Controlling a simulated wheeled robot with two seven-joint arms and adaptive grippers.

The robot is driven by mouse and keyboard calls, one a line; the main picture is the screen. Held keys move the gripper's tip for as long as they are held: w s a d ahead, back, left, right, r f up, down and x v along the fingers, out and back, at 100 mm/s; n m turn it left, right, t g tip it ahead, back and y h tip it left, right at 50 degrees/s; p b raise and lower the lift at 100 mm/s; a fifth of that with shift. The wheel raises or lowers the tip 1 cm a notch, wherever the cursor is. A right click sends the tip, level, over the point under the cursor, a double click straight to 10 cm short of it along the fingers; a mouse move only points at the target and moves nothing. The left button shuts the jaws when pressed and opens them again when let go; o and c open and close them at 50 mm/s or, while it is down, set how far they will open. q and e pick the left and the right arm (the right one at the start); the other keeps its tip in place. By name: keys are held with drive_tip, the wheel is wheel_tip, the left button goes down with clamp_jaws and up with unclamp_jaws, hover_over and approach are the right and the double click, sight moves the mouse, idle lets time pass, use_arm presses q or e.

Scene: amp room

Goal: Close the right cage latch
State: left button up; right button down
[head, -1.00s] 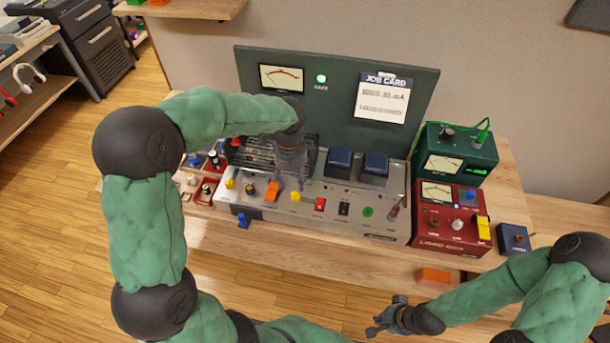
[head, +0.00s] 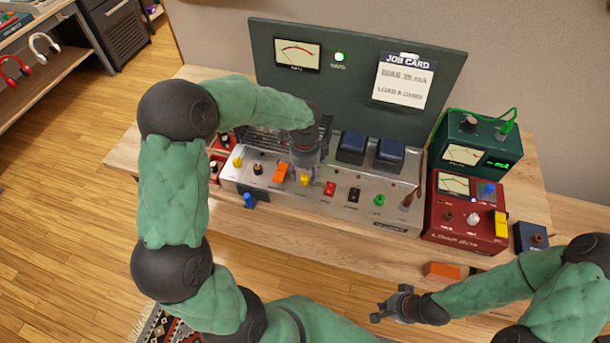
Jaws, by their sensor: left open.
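The wire cage (head: 262,142) stands on the silver amp panel (head: 300,208), largely hidden behind my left arm and hand. Two small yellow pieces at the panel's front look like the cage latches: a left one (head: 237,161) and a right one (head: 305,181). My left gripper (head: 301,173) points down, open, with its fingertips just above or beside the right yellow piece. Whether they touch it cannot be told, nor can the latch's exact position. My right gripper (head: 384,311) hangs low in front of the bench, holding nothing I can see.
An orange lever (head: 280,174) and a red switch (head: 330,188) flank the right yellow piece closely. Dark blue blocks (head: 389,154) stand behind. A red load box (head: 462,218) and a green meter box (head: 480,148) stand to the right. An orange block (head: 441,270) lies at the bench's front.

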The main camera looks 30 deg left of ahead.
use_arm(q)
drive_tip(key=shift+f, duration=0.25)
clamp_jaws()
